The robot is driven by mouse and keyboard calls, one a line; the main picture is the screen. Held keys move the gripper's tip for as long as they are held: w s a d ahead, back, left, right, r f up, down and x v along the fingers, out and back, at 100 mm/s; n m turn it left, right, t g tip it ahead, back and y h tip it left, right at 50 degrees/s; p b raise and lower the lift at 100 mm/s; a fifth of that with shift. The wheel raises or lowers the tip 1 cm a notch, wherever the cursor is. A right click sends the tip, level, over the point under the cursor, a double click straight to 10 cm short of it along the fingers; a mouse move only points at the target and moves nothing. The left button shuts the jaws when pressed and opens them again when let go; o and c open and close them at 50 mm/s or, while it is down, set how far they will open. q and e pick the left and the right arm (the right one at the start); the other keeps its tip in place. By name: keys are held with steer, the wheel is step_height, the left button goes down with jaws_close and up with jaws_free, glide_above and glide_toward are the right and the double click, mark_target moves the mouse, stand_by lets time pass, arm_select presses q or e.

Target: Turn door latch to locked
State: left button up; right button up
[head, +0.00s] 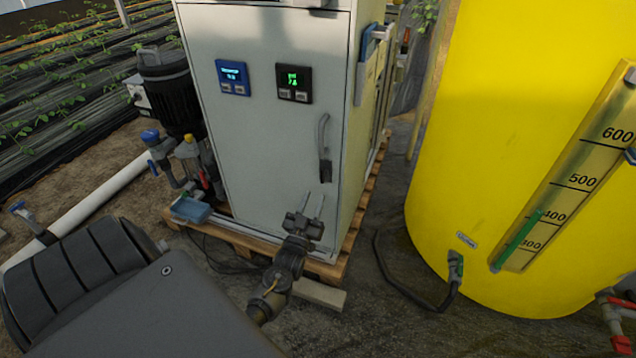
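The grey-white cabinet door (255,130) stands closed in the middle of the head view. Its door latch (323,148) is a dark, slim handle near the door's right edge. The handle is roughly upright, its upper end bent a little. My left gripper (312,203) is just below the latch, in front of the lower door. Its two pale fingers point up and are apart with nothing between them. I see a gap between the fingertips and the latch in the picture; the depth between them is hard to tell. My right gripper is not in view.
Two small displays, blue (233,77) and black (294,82), sit on the upper door. The cabinet stands on a wooden pallet (247,238). A yellow tank (480,130) with a level scale is at right. Pumps and valves (183,160) crowd the left side.

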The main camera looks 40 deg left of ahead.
arm_select(q)
steer(key=v, duration=0.3)
steer(key=shift+s+d+f, duration=0.1)
steer(key=shift+s, duration=0.1)
stand_by(0.4)
